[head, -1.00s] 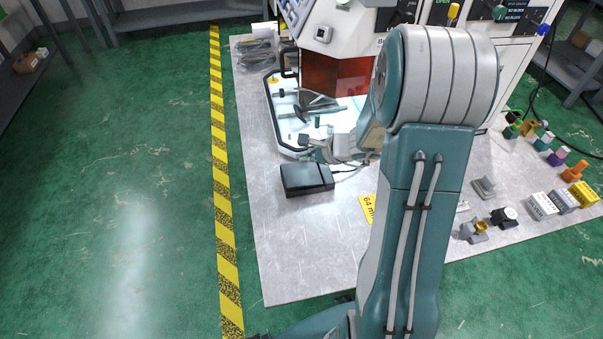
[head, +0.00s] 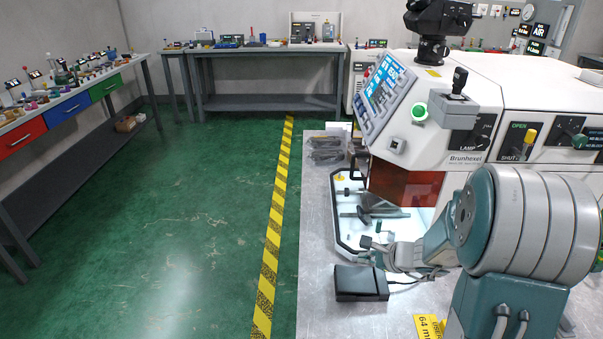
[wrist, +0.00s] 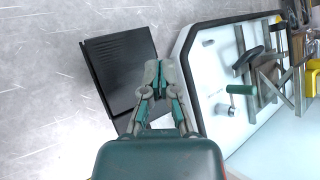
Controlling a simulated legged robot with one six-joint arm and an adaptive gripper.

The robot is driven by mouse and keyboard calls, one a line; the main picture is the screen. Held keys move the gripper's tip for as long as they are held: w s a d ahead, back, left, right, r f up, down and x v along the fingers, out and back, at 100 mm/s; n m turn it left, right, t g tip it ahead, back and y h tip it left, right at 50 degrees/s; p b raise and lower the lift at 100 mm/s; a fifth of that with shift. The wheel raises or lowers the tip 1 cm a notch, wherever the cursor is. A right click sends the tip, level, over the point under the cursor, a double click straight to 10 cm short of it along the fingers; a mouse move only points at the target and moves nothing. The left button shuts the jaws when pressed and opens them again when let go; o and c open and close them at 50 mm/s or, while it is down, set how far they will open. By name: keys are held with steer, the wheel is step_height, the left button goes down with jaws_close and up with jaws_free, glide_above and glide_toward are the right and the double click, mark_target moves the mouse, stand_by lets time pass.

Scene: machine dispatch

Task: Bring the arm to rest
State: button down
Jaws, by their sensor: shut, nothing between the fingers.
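My gripper (wrist: 157,85) is shut and empty in the wrist view, its fingertips together over the gap between a black box and a white tray. In the head view my gripper (head: 372,246) is small, above the metal plate beside the tray's near edge. My arm is folded, with its large grey and teal joint at the right. The black box (head: 361,283) lies on the metal plate just in front of the gripper; it also shows in the wrist view (wrist: 120,68). I cannot tell whether the gripper touches anything.
The white tray (head: 343,226) holds several tools. The white machine (head: 432,146) with knobs and a screen stands behind it. A yellow-black floor stripe (head: 275,235) runs left of the metal plate (head: 314,205). The green floor (head: 170,220) on the left is clear; benches line the walls.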

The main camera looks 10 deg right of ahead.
steer(key=s+a+r+n+g, duration=0.3)
steer(key=s+a+r+n, duration=0.8)
steer(key=a+r+n, duration=0.1)
steer(key=s+d+r+n+h, duration=0.1)
steer(key=s+r+n+h, duration=0.4)
steer(key=s+n, duration=0.4)
steer(key=s+r, duration=0.1)
steer(key=s, duration=0.2)
steer(key=shift+s+d+h, duration=0.2)
steer(key=shift+s+h, duration=0.1)
steer(key=shift+s, duration=0.05)
